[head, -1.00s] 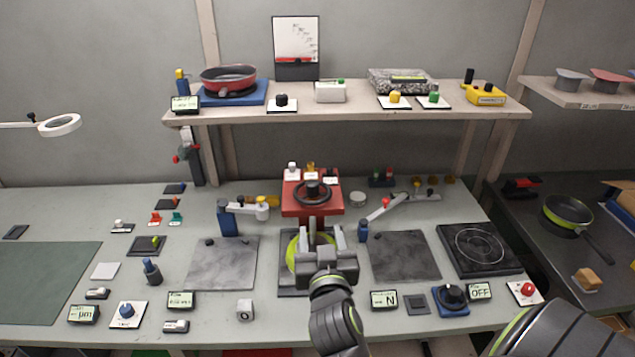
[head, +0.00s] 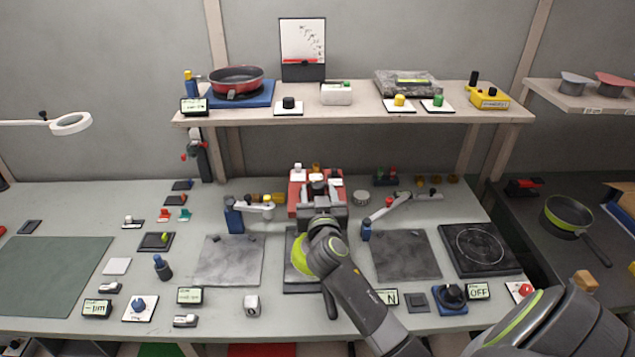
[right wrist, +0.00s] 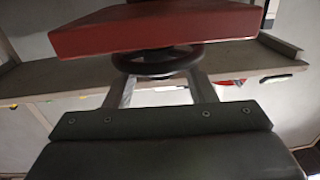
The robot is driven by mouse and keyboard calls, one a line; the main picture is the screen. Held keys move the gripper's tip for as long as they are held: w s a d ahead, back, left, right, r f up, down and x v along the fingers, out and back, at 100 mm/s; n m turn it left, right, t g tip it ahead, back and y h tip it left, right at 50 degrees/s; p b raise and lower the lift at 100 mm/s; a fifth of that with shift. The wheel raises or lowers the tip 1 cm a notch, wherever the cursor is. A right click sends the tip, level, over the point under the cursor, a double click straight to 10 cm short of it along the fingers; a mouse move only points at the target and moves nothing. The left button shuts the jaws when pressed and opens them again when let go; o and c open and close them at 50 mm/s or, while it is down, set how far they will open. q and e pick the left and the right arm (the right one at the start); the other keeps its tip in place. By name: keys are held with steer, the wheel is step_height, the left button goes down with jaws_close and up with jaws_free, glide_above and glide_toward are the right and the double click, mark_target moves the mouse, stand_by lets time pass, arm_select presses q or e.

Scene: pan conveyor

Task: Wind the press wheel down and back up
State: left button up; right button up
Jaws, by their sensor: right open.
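The red press (head: 300,195) stands at the back middle of the bench, with its dark hand wheel (head: 318,180) mostly hidden by my right gripper in the head view. My right gripper (head: 319,190) is at the press, open and empty. In the right wrist view, the dark wheel (right wrist: 155,62) lies in front of the red press head (right wrist: 155,30), and the two fingers of my right gripper (right wrist: 160,82) point towards its opposite sides. Whether they touch the rim I cannot tell. My left gripper is not in view.
A green pan (head: 297,257) lies in front of the press, partly hidden by my right arm. Two jointed bench arms (head: 255,207) (head: 395,206) flank the press. A shelf (head: 360,109) hangs above and behind it. A hotplate (head: 478,248) is at right.

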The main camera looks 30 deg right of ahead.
steer(key=shift+x, duration=1.45)
steer(key=shift+c, duration=0.3)
steer(key=c, duration=0.9)
steer(key=shift+d+n+t+y+p, duration=0.1)
steer(key=shift+n+t+y+p, duration=0.25)
steer(key=shift+y, duration=0.25)
